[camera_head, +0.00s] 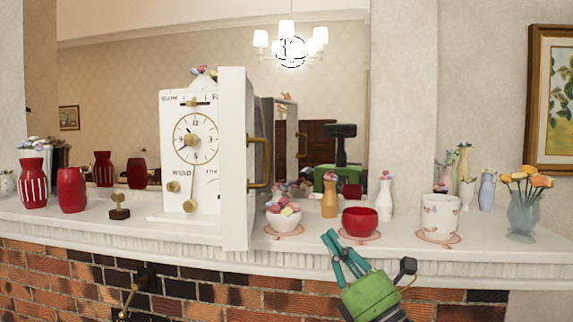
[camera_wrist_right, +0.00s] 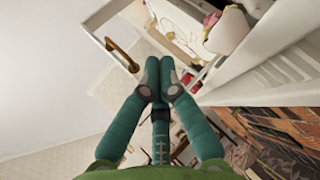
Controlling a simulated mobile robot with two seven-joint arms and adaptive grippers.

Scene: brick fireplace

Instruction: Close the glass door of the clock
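The white clock (camera_head: 178,150) stands upright on the mantel, with a round dial and gold hands. Its door (camera_head: 235,165) is swung open and stands edge-on toward me at the clock's right side, with a brass handle (camera_head: 259,162) on its right face. In the right wrist view the handle (camera_wrist_right: 122,54) shows up and left of my fingertips, apart from them. My right gripper (camera_head: 343,252) is in front of the mantel edge, right of and lower than the door. Its teal fingers are together in the wrist view (camera_wrist_right: 160,78), with nothing seen between them. My left gripper is not in view.
A candy bowl (camera_head: 284,218), orange vase (camera_head: 329,198), red bowl (camera_head: 360,222) and white cup (camera_head: 439,214) stand on the mantel right of the door. Red vases (camera_head: 71,190) and a small brown ornament (camera_head: 119,207) stand left. A mirror is behind; brick lies below.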

